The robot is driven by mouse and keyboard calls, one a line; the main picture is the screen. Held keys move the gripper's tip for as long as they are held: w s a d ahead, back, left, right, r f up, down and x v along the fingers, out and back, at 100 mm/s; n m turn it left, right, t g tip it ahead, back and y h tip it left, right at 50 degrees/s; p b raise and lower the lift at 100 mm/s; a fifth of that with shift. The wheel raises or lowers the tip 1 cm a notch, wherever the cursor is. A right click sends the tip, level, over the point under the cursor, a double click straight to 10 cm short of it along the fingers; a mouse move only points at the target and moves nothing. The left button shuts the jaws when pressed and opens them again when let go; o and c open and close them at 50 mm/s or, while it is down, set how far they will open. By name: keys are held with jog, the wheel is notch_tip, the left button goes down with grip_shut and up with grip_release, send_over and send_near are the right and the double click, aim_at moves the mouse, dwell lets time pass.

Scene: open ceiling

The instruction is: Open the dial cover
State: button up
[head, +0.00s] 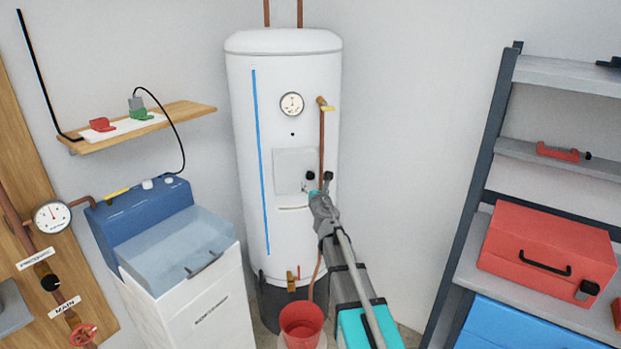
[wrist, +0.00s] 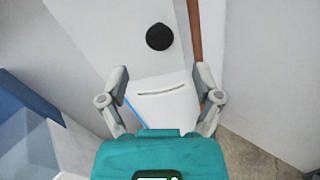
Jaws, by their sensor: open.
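A light grey square panel (head: 290,165), which looks like the dial cover, lies flat against the front of the white tank (head: 245,130) and appears shut. A round black knob (head: 310,175) sits at its right side; in the wrist view the knob (wrist: 159,37) shows above and between my fingertips. Part of the panel (wrist: 105,35) also shows there. My gripper (head: 317,184) is in front of the panel's lower right corner. In the wrist view my gripper (wrist: 161,72) is open with nothing between its fingers. Any dial behind the panel is hidden.
A copper pipe (head: 321,135) runs down close to the panel's right. A round gauge (head: 291,104) is above. A red bucket (head: 302,322) stands below. A blue-topped unit (head: 150,215) is at left, and shelves (head: 560,150) are at right.

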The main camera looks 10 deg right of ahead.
aim_at(311, 178)
jog(key=shift+w+d, duration=0.15)
jog(key=shift+w, duration=3.4)
grip_shut()
